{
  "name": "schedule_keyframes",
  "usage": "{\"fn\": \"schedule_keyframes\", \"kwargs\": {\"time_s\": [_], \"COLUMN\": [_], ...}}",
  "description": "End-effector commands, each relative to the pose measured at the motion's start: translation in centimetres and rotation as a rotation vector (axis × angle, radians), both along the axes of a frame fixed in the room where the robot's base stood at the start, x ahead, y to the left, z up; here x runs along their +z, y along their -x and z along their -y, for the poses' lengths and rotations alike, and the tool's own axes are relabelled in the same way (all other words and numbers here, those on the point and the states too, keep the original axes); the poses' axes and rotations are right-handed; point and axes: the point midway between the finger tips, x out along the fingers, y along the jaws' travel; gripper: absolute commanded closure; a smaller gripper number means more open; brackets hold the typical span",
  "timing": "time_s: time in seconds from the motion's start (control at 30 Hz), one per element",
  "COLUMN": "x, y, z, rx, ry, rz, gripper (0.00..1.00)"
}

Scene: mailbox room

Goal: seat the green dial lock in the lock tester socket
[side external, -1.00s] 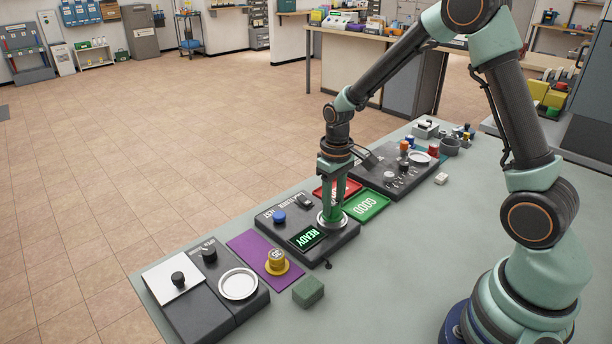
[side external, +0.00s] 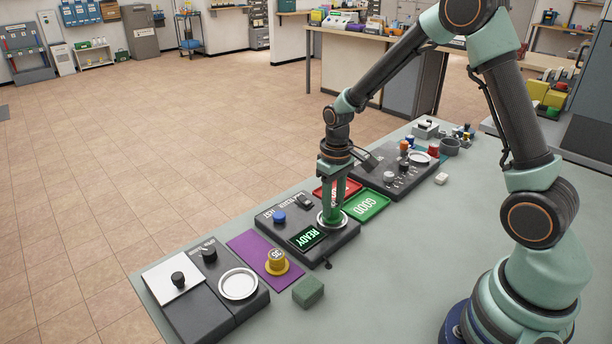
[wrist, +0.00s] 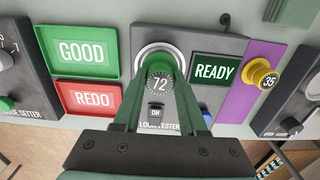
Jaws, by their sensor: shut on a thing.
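The green dial lock (wrist: 160,83), marked 72, sits between the fingers of my gripper (wrist: 160,92) in the wrist view. My gripper (side external: 332,217) is shut on it, pointing straight down over the lock tester (side external: 290,225). The lock is at the tester's round metal-rimmed socket (wrist: 146,56), inside the ring as seen from above. In the side view the fingers reach down to the ring and hide most of the lock. I cannot tell whether it is fully down in the socket. The tester's screen (wrist: 214,71) reads READY.
Beside the tester lie the green GOOD tray (wrist: 82,51) and red REDO tray (wrist: 88,97). On the other side is a purple mat (side external: 262,255) with a yellow dial lock (side external: 277,262). A green block (side external: 308,291) lies on the table nearby. A code setter (side external: 385,170) stands farther back.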

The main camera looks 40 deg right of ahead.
Motion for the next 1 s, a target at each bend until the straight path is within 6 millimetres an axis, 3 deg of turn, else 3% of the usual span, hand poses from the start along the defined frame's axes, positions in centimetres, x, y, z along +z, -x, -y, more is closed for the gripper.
{"fn": "schedule_keyframes", "kwargs": {"time_s": [0.63,0.67,0.73,0.77,0.97,1.0], "x": [-0.99,-0.99,-0.99,-0.99,-0.99,-1.0], "y": [-0.01,-0.01,-0.01,-0.01,-0.01,0.01], "z": [0.0,0.0,0.0,0.0,0.0,0.0], "rx": [0.0,0.0,0.0,0.0,0.0,0.0], "ry": [0.0,0.0,0.0,0.0,0.0,0.0], "rz": [0.001,0.001,0.0,0.0,0.0,0.0], "gripper": [1.0,0.55,0.28,0.24,0.24,0.16]}}
